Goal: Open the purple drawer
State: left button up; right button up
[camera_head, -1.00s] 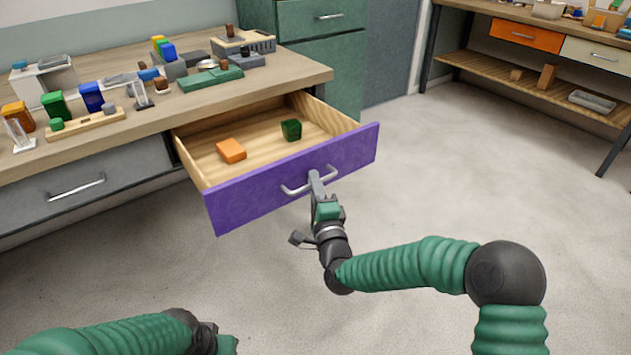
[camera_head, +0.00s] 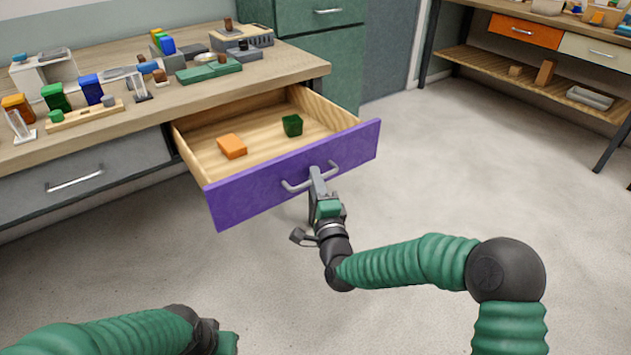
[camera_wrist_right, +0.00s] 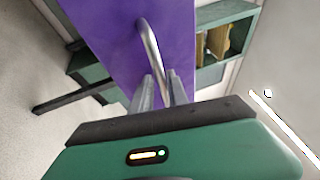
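The purple drawer (camera_head: 240,195) stands pulled well out from under the wooden workbench, its inside in plain view. An orange block (camera_head: 232,146) and a dark green block (camera_head: 292,125) lie in it. Its grey bar handle (camera_head: 296,187) is on the purple front and also shows in the right wrist view (camera_wrist_right: 149,45). My right gripper (camera_head: 316,176) is at the handle. In the right wrist view its two fingers (camera_wrist_right: 158,92) are close together with the bar between them. My left gripper (camera_head: 226,343) is at the bottom edge, mostly cut off, away from the drawer.
The workbench top (camera_head: 290,68) holds several coloured blocks, small stands and trays. A grey drawer (camera_head: 85,175) is shut to the left. A green cabinet (camera_head: 325,60) stands behind. Another bench with an orange drawer (camera_head: 525,33) is at the far right. The floor (camera_head: 450,170) between is clear.

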jog(key=p+v, duration=0.4)
jog(key=v, duration=1.3)
jog(key=shift+f, duration=0.15)
jog(key=shift+w, duration=0.15)
